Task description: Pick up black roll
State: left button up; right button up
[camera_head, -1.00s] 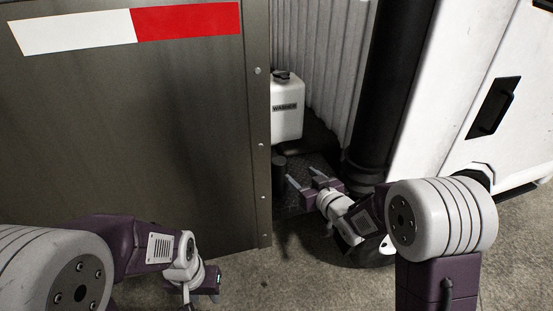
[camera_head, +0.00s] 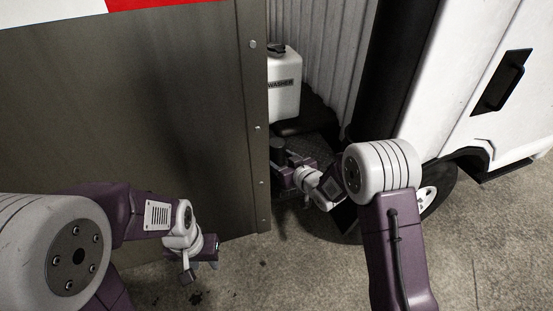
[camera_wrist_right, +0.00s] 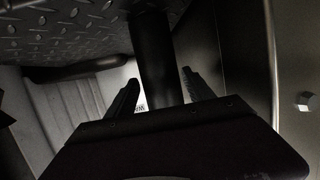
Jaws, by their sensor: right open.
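The black roll (camera_head: 278,150) is a dark upright cylinder on the dark tread plate in the recess between the grey panel and the white vehicle. In the right wrist view the roll (camera_wrist_right: 152,55) stands between the two fingers of my right gripper (camera_wrist_right: 159,84), with the fingers spread on either side. In the head view my right gripper (camera_head: 284,168) is at the roll, its fingers partly hidden by the panel edge and shadow. It is open; contact cannot be told. My left gripper (camera_head: 200,270) hangs empty in front of the panel, fingers apart.
A white washer bottle (camera_head: 284,88) stands behind the roll. The grey panel (camera_head: 130,130) closes off the left side. Concrete floor (camera_head: 300,270) is clear in front.

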jog(key=shift+w+a+r, duration=0.1)
jog(key=shift+w+a, duration=0.05)
jog(key=shift+a, duration=0.05)
jog(key=p+x, duration=0.1)
jog(key=x, duration=0.3)
jog(key=shift+r, duration=0.1)
jog(key=shift+w+a, duration=0.15)
jog(key=shift+w, duration=0.15)
jog(key=shift+s, duration=0.1)
jog(key=shift+s, duration=0.1)
jog(key=c, duration=0.4)
grip_shut()
